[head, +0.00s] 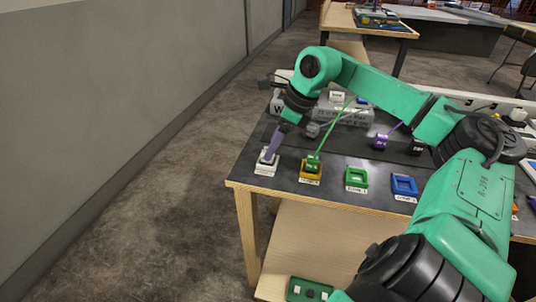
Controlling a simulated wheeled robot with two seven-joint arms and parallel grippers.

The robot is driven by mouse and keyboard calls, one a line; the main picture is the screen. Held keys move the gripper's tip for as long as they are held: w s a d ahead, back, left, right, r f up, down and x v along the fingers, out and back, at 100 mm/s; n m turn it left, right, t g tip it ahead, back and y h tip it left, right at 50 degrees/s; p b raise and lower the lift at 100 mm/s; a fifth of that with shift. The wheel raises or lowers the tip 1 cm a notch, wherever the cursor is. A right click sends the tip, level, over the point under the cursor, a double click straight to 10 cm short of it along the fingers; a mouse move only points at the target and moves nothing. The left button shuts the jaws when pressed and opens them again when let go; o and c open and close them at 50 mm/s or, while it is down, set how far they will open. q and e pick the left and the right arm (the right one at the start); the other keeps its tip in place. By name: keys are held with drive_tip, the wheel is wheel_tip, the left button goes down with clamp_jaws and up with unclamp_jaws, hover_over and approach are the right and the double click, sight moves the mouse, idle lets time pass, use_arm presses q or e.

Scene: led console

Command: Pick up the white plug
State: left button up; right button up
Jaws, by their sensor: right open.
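A small white block with a dark middle (264,169) sits at the front left corner of the dark console top; I cannot tell whether it is the white plug, a socket or both. A pale grey plug-like piece (313,130) with a grey cable lies farther back on the console. My right gripper (270,154) reaches down from the wrist over the white block, with its purplish-grey finger at or just above it. It is open, and the gap between its fingers is hard to see. My left gripper is not in view.
A green plug (312,164) with a green cable sits in a yellow socket (311,178) to the right. Green (356,186) and blue (404,192) sockets follow. A purple plug (380,141) lies behind. The floor left of the table is clear.

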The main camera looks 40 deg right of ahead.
drive_tip(key=shift+x, duration=1.4)
drive_tip(key=shift+d, duration=0.1)
clamp_jaws()
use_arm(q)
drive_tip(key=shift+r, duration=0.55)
use_arm(e)
drive_tip(key=shift+r, duration=0.1)
use_arm(q)
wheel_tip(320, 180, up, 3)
drive_tip(key=p, duration=0.3)
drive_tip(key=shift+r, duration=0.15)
use_arm(e)
wheel_tip(320, 180, up, 20)
